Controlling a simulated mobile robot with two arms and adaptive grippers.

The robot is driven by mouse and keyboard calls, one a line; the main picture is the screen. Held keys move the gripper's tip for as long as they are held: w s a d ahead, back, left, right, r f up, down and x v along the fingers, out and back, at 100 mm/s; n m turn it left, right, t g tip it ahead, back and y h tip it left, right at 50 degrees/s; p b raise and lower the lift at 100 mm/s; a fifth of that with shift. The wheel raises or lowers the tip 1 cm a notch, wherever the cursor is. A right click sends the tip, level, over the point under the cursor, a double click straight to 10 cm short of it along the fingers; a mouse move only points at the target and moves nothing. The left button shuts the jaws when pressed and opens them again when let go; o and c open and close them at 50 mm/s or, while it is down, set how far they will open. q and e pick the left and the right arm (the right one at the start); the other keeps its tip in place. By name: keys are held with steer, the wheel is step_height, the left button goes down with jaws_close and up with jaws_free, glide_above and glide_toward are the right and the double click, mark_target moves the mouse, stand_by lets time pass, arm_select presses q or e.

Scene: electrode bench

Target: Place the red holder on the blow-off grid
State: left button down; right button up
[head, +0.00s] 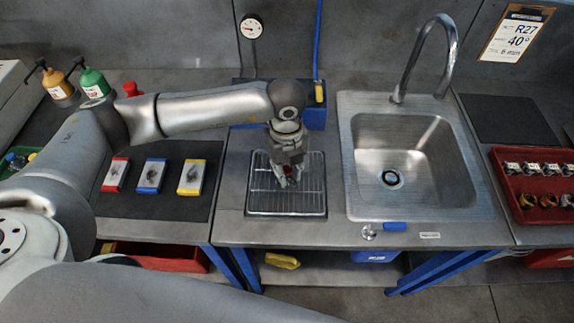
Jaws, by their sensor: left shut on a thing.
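My left gripper (288,180) reaches in from the left and points down over the blow-off grid (262,203), a wire rack in a dark tray left of the sink. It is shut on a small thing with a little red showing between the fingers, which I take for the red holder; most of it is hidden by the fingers. My right gripper is out of view.
A dark mat at left carries a red (116,175), a blue (151,176) and a yellow block (191,178). The sink (398,207) with its tall tap (404,75) is on the right. A red tray (534,212) with several metal parts lies far right. A blue hose hangs behind the grid.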

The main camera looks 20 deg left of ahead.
mark_target(287, 170)
arm_select(q)
steer(key=shift+f, duration=0.1)
steer(key=c, duration=1.3)
jaws_free()
steer(key=shift+r, duration=0.35)
step_height(287, 170, up, 12)
steer(key=b, duration=0.2)
steer(key=shift+f+b, duration=0.15)
steer(key=shift+b, duration=0.25)
